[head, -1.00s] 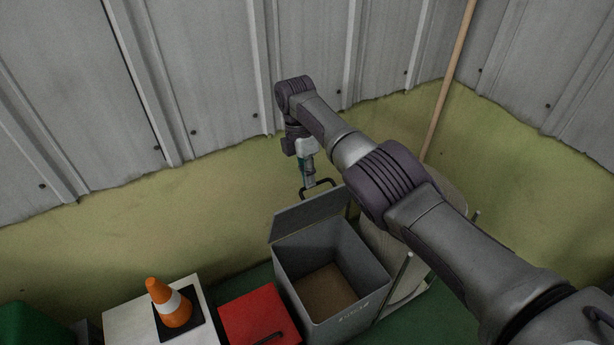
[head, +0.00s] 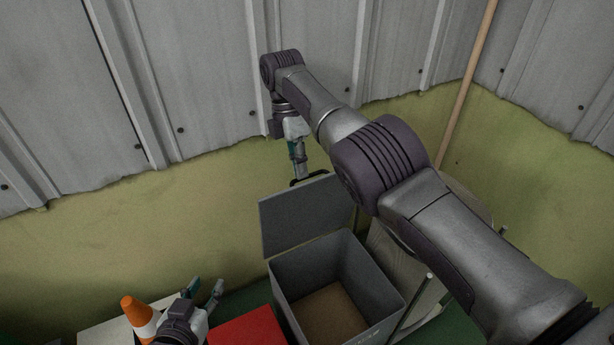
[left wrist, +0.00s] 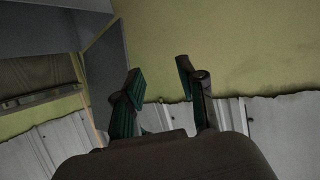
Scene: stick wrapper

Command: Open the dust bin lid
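The grey dust bin (head: 345,278) stands open in the head view, with its brown inside floor visible. Its grey lid (head: 300,215) is raised at the back, standing steeply up from the rear edge. A black handle (head: 322,174) shows at the lid's top edge. My right gripper (head: 299,172) points down at this handle; its fingertips are small and I cannot tell whether they grip it. My left gripper (head: 206,287) is low in front, left of the bin, with its fingers apart and empty. Its open fingers also show in the left wrist view (left wrist: 158,80).
A red box (head: 247,330) is left of the bin. An orange and white cone (head: 137,311) stands on a white box (head: 103,333), partly hidden by my left gripper. A wooden pole (head: 466,85) leans at the wall corner. A corrugated wall closes the back.

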